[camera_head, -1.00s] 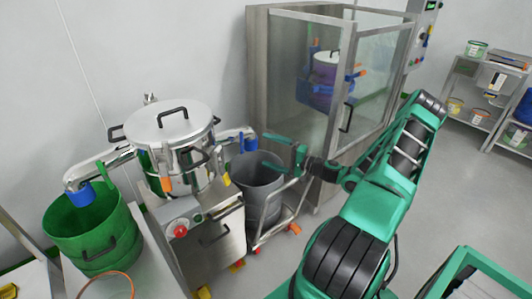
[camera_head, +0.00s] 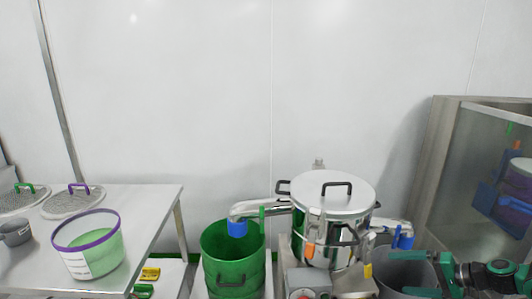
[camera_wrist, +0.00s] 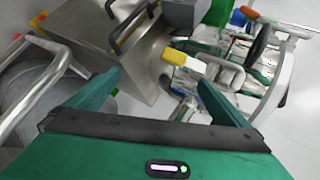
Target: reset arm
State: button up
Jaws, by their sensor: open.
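My gripper (camera_head: 400,273) shows at the lower right edge in the head view, in front of the grey bin (camera_head: 408,284). Its two teal fingers are apart and nothing is between them. In the wrist view the fingers (camera_wrist: 160,82) also stand apart and empty, above a steel cart with a black handle (camera_wrist: 128,28). Most of my arm is outside the head view.
A steel machine with a lidded pot (camera_head: 325,215) stands left of my gripper, with a green bin (camera_head: 232,268) beside it. A glass-walled cabinet (camera_head: 470,190) is at the right. A steel table (camera_head: 150,205) with a purple-rimmed tub (camera_head: 90,248) is at the left.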

jog(key=s+a+r+g+h, duration=0.1)
jog(key=s+r+g+h, duration=0.1)
jog(key=s+r, duration=0.5)
jog(key=s+a+r+g+h, duration=0.1)
jog(key=s+r+g+h, duration=0.2)
jog(key=s+r, duration=0.4)
jog(key=s+a+r+g+h, duration=0.2)
jog(key=s+r, duration=0.5)
jog(key=s, duration=1.1)
jog(key=shift+n+g+h, duration=0.4)
jog(key=shift+g+h, duration=0.1)
jog(key=shift+h, duration=0.4)
jog(key=shift+w, duration=0.1)
jog(key=shift+w+f, duration=0.2)
jog(key=shift+w, duration=0.4)
